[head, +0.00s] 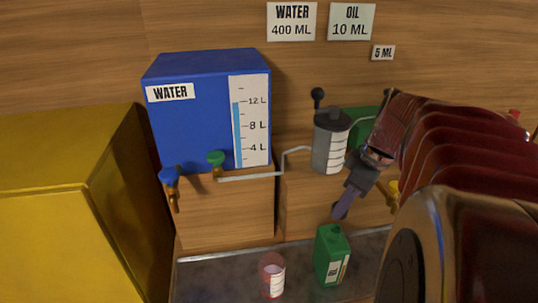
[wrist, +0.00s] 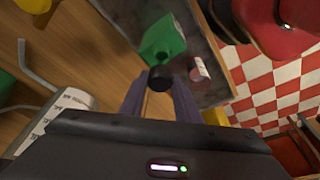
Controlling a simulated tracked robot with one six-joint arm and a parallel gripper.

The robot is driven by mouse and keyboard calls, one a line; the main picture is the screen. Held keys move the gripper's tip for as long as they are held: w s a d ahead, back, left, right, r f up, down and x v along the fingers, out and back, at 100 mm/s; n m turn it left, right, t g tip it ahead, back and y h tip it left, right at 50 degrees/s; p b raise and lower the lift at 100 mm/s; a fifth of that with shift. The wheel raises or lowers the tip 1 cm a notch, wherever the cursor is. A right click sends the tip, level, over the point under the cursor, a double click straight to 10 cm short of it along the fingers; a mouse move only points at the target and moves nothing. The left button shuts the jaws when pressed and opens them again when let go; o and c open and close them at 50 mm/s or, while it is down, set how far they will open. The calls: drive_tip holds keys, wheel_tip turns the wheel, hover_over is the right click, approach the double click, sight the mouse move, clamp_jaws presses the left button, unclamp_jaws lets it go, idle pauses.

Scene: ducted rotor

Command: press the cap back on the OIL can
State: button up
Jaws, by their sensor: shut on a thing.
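A green can (head: 331,255) stands on the grey tray; its label is too small to read. It also shows in the wrist view (wrist: 165,42), just beyond the fingertips. My gripper (head: 341,209) is above the can in the head view, with its jaws pointing down. In the wrist view my gripper (wrist: 158,84) is shut on a small dark round cap (wrist: 160,79), held between the fingertips. The cap appears close to the can's top; whether they touch cannot be told. In the head view the cap is not clearly visible.
A pinkish cup (head: 271,276) stands left of the can on the tray (head: 215,275). Behind are a blue WATER tank (head: 205,120) with taps, a grey measuring cylinder (head: 330,150) and a bent pipe (head: 285,165). A yellow box (head: 65,200) fills the left.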

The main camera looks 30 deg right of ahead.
drive_tip(key=shift+f, duration=2.5)
drive_tip(key=shift+s, duration=0.1)
drive_tip(key=shift+f, duration=0.1)
idle(0.6)
drive_tip(key=o, duration=1.6)
drive_tip(key=shift+c, duration=0.2)
drive_tip(key=shift+r, duration=3.5)
drive_tip(key=shift+c, duration=0.7)
